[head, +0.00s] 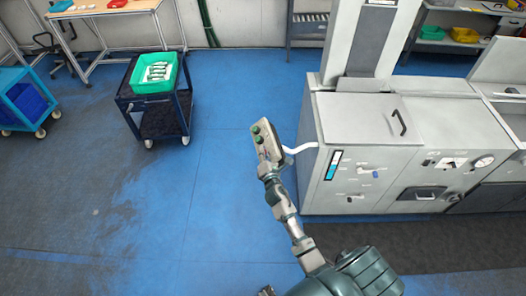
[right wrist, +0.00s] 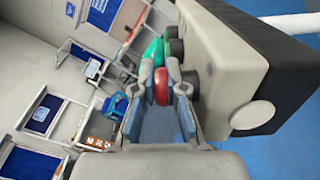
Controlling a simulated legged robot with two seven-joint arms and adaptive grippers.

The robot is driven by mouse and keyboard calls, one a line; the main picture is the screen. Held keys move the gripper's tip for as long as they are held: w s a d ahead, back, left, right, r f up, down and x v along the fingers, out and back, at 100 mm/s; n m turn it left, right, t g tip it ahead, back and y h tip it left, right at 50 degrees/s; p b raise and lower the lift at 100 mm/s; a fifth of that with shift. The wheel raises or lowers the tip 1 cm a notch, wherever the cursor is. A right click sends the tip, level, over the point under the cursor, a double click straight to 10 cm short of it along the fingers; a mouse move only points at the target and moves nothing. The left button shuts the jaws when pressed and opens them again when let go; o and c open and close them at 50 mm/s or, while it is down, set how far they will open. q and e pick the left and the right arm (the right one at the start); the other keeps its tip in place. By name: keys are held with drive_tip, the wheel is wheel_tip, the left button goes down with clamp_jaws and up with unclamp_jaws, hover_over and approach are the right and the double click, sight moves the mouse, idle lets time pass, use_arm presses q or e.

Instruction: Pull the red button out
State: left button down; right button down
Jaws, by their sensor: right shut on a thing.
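The button box (head: 268,144) is a small beige box with a dark back, held out on a white arm (head: 301,148) from the side of the machine. Two green buttons show on its face in the head view. In the right wrist view the box (right wrist: 228,70) fills the upper right, and the red button (right wrist: 161,86) sits between my fingers. My right gripper (right wrist: 161,84) is shut on the red button, close against the box face. In the head view my right gripper (head: 268,170) covers the lower end of the box and hides the red button. My left gripper is not in view.
The grey machine (head: 360,120) stands right of the box. A dark cart (head: 157,100) with a green bin (head: 153,72) stands at the upper left, and a blue cart (head: 22,100) at the far left. The blue floor between is clear.

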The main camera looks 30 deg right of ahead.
drive_tip(key=shift+a, duration=0.2)
drive_tip(key=c, duration=1.6)
unclamp_jaws()
drive_tip(key=shift+o, duration=0.5)
drive_tip(key=shift+w+a+r, duration=0.1)
drive_tip(key=shift+a+r, duration=0.25)
drive_tip(key=shift+a, duration=0.2)
drive_tip(key=shift+d, duration=0.4)
drive_tip(key=v, duration=1.2)
drive_tip(key=shift+f, duration=0.25)
drive_tip(key=shift+d+f, duration=0.15)
drive_tip(key=shift+d, duration=0.05)
